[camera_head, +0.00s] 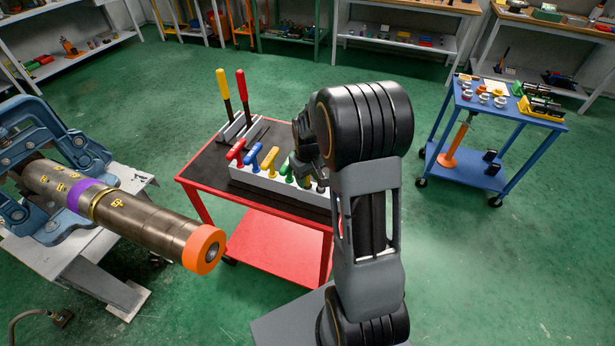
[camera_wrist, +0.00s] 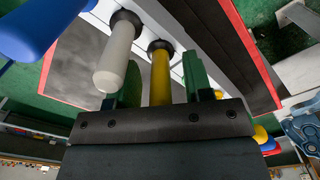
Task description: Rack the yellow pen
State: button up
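The yellow pen (camera_wrist: 160,75) shows in the wrist view with one end in a black collar on a white rack (camera_wrist: 174,18). Its other end is hidden behind the dark gripper body. My gripper (camera_wrist: 168,92) has its green fingers on either side of the pen, with narrow gaps beside it, so it looks open. A white pen (camera_wrist: 118,55) sits in the neighbouring collar, close to the left finger. In the head view, the white rack (camera_head: 262,184) stands on the red cart, and my arm hides its right part and most of the gripper.
The red cart (camera_head: 195,185) has a dark top. Red, blue, yellow and green T-handles (camera_head: 269,160) stand along the rack. Two long-handled tools (camera_head: 223,90) stand behind. A pipe in a vise (camera_head: 130,215) is at left, a blue cart (camera_head: 495,130) at right, with green floor between.

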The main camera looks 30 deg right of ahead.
notch_tip(320, 180, up, 14)
jog(key=shift+f, duration=0.1)
dwell(0.7)
jog(key=shift+s+a+m+t, duration=0.2)
jog(key=shift+s+a+t, duration=0.45)
jog(key=shift+s+a, duration=1.5)
jog(key=shift+s+a+m+t, duration=0.2)
jog(key=shift+s+a+t, duration=0.65)
jog(key=shift+s, duration=2.25)
jog(key=shift+s+a+m+t, duration=0.2)
jog(key=shift+s+a+t, duration=0.2)
jog(key=shift+s+a, duration=1.85)
jog(key=shift+s+d, duration=0.35)
jog(key=shift+s, duration=0.05)
